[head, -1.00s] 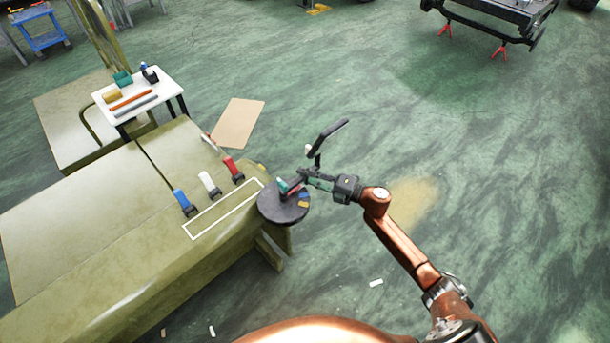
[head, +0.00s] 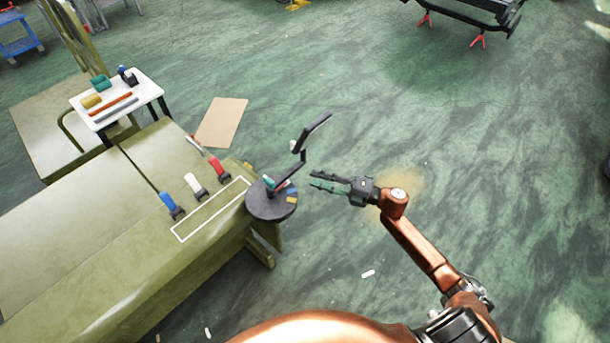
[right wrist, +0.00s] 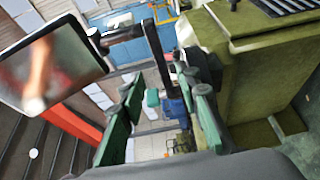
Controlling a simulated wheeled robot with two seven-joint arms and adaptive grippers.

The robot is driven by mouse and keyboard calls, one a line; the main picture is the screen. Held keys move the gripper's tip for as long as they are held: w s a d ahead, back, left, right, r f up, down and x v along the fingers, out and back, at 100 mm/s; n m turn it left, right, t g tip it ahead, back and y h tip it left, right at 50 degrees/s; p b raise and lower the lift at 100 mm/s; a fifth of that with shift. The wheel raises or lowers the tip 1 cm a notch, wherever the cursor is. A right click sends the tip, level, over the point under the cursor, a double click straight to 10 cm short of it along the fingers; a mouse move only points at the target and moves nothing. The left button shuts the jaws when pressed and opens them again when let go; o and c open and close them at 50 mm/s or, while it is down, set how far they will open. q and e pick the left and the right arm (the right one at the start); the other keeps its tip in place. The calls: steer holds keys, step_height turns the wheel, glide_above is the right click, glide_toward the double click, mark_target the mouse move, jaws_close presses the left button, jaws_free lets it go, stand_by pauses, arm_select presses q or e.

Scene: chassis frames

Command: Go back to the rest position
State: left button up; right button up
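My right gripper (head: 312,181) is in the middle of the head view, to the right of a round black stand (head: 258,212). Its two green fingers are apart with nothing between them. In the right wrist view the right gripper (right wrist: 160,95) also shows open and empty, with a clear gap between its fingers. A visible gap separates the fingertips from the stand and from the black arm with a flat panel (head: 314,130) rising from it. That panel (right wrist: 55,65) shows large at the left of the right wrist view. My left gripper is not in view.
An olive bench (head: 75,225) fills the left, with blue, white and red-handled tools (head: 195,185) on top. Small coloured pieces lie on the stand. A white side table (head: 85,107) stands behind. A brown sheet (head: 221,122) lies on the floor. Green floor right of my gripper is open.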

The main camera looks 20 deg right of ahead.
steer(key=shift+v, duration=0.95)
